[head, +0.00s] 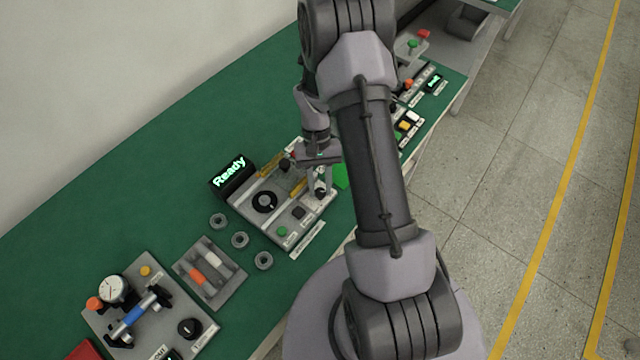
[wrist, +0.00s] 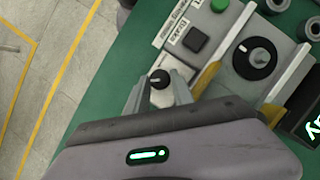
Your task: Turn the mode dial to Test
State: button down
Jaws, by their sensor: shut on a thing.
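The mode dial (wrist: 159,78) is a small black knob with a white mark, at the corner of the grey station panel. Its label is too small to read. My gripper (wrist: 160,88) has a finger on each side of the dial and is shut on it. In the head view my gripper (head: 321,184) reaches down to the right end of the panel (head: 262,222), and the fingers partly hide the dial there. A display (head: 230,174) at the panel's left back reads "Ready".
The panel also carries a larger black round part (head: 264,202), a green button (head: 282,231) and a black square button (head: 298,213). Grey rings (head: 240,240), a tray (head: 208,272) and a gauge fixture (head: 115,289) stand front left. Green bench top is bare behind.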

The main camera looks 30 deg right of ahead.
jog(key=c, duration=1.1)
grip_release()
